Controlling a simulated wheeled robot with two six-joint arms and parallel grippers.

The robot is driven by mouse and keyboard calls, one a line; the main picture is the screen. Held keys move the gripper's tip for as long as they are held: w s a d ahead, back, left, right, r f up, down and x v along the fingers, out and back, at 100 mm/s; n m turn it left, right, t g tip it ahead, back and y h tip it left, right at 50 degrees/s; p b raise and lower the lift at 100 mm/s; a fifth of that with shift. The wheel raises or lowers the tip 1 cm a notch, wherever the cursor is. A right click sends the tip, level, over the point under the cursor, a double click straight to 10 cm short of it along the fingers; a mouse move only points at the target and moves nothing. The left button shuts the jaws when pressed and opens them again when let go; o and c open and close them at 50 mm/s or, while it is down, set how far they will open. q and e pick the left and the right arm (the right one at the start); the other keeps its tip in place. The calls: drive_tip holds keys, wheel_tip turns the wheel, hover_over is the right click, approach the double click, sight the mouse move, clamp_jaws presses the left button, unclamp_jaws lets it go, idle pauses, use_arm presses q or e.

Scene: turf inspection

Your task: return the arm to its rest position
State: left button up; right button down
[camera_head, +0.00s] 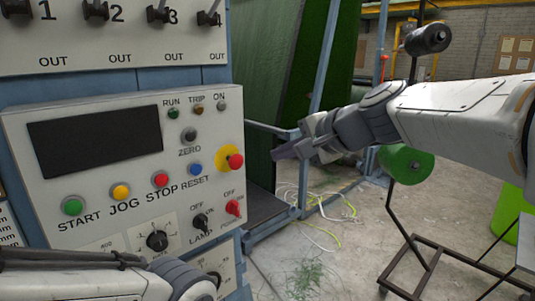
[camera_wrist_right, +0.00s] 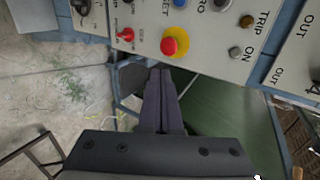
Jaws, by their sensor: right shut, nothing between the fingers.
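My right arm comes in from the right in the head view. Its gripper (camera_head: 281,153) is shut and empty, pointing left, to the right of the control panel (camera_head: 100,179). In the right wrist view the shut fingers (camera_wrist_right: 161,100) show in the middle, with the panel's red emergency button (camera_wrist_right: 169,46) beyond them. My left arm shows at the bottom left of the head view, below the panel; its gripper is out of the picture.
The panel carries several coloured buttons, a dark screen (camera_head: 95,142) and a red mushroom button (camera_head: 235,161). Blue frame posts (camera_head: 322,60) stand behind my right gripper. A wheeled stand holds a green roll (camera_head: 406,164) under my right arm. Cables (camera_head: 322,203) lie on the concrete floor.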

drive_tip(key=s+a+f+n+g+h+b, duration=0.1)
drive_tip(key=s+a+f+n+g, duration=0.25)
drive_tip(key=s+f, duration=0.4)
drive_tip(key=s+a+f+n+g+b, duration=0.1)
drive_tip(key=s+a+f+n+g, duration=0.35)
drive_tip(key=f, duration=0.45)
drive_tip(key=s+d+f+n+h+b, duration=0.1)
drive_tip(key=s+d+f+n+h, duration=0.1)
drive_tip(key=s+f+n, duration=0.3)
drive_tip(key=s+d+f+n+g+h+b, duration=0.1)
drive_tip(key=s+d+f+n+h, duration=0.2)
drive_tip(key=s+f, duration=0.5)
drive_tip(key=s+n, duration=0.1)
drive_tip(key=s, duration=0.2)
drive_tip(key=shift+f+n+g, duration=0.3)
drive_tip(key=shift+f+n, duration=0.1)
drive_tip(key=shift+s, duration=0.1)
